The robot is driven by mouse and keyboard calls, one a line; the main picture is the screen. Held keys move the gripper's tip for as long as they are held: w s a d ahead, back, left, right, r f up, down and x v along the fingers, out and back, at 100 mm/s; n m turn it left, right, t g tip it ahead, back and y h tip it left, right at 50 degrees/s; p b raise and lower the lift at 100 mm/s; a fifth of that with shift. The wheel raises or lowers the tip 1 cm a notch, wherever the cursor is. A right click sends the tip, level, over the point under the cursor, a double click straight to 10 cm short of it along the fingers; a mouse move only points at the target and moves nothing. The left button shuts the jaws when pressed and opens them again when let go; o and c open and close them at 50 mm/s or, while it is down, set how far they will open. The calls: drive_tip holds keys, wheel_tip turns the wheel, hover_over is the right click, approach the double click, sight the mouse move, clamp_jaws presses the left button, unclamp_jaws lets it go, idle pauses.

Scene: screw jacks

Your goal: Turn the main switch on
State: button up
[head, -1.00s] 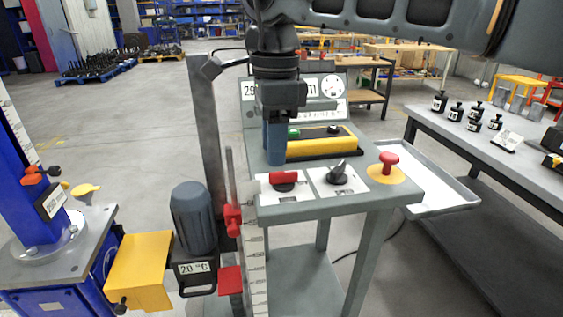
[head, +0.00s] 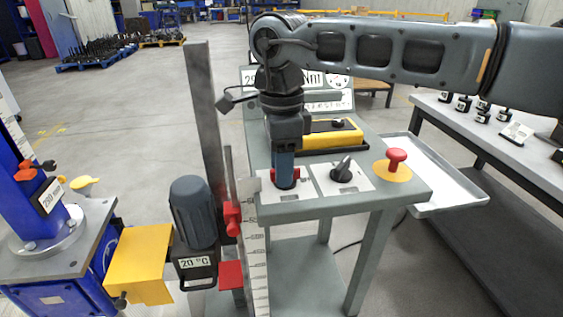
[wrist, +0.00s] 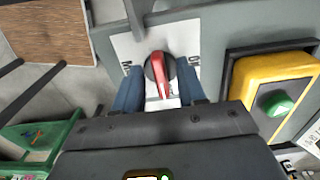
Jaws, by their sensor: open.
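The main switch is a red rotary knob on a white plate on the grey control desk (head: 360,208). In the wrist view the red knob (wrist: 161,72) has its handle pointing down the picture. My gripper (wrist: 158,92) is open, with one blue finger on each side of the knob's handle; I cannot tell whether they touch it. In the head view my gripper (head: 285,180) points down over the knob (head: 297,174), hiding most of it.
A black selector knob (head: 344,172) and a red mushroom button (head: 396,160) stand to the right on the desk. Behind is a yellow box (head: 335,135), with a green button (wrist: 277,103) in the wrist view. A tall grey post (head: 205,110) stands left.

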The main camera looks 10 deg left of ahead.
drive_tip(key=shift+f, duration=0.1)
drive_tip(key=shift+c, duration=0.4)
clamp_jaws()
drive_tip(key=n+b, duration=0.1)
drive_tip(key=n, duration=0.3)
drive_tip(key=shift+s+n, duration=0.1)
drive_tip(key=shift+n, duration=0.2)
drive_tip(key=n, duration=0.4)
drive_tip(key=shift+s+d+n+b, duration=0.1)
drive_tip(key=shift+d+n+b, duration=0.05)
drive_tip(key=shift+n+b, duration=0.2)
drive_tip(key=n, duration=0.4)
drive_tip(key=shift+d+n, duration=0.15)
drive_tip(key=shift+n, duration=0.1)
drive_tip(key=shift+d+n, duration=0.1)
drive_tip(key=shift+n, duration=2)
